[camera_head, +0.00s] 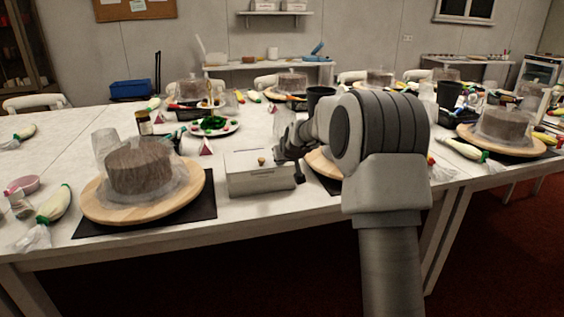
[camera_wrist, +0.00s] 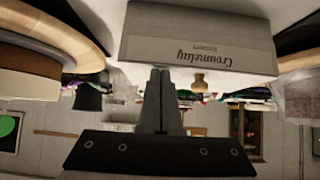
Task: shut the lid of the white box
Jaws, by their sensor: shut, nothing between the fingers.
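The white box (camera_head: 258,184) stands on the table in the middle of the head view, to the right of the nearest cake. Its lid with a small tan knob (camera_head: 261,160) appears to lie flat across the top; I cannot tell whether any gap is left under it. In the wrist view, which is upside down, the box (camera_wrist: 170,20) shows its lettered front, and the knob (camera_wrist: 198,82) stands on the lid. My gripper (camera_wrist: 160,72) is shut and empty, its fingertips close to the box's top edge. I cannot tell whether they touch. My arm hides part of the table right of the box.
A cake under a clear cover sits on a round wooden turntable (camera_head: 110,212) left of the box. Another wooden board (camera_head: 322,163) is partly hidden behind my arm. A plate of green items (camera_head: 212,128) and a jar (camera_head: 144,123) stand behind. Bare table lies in front of the box.

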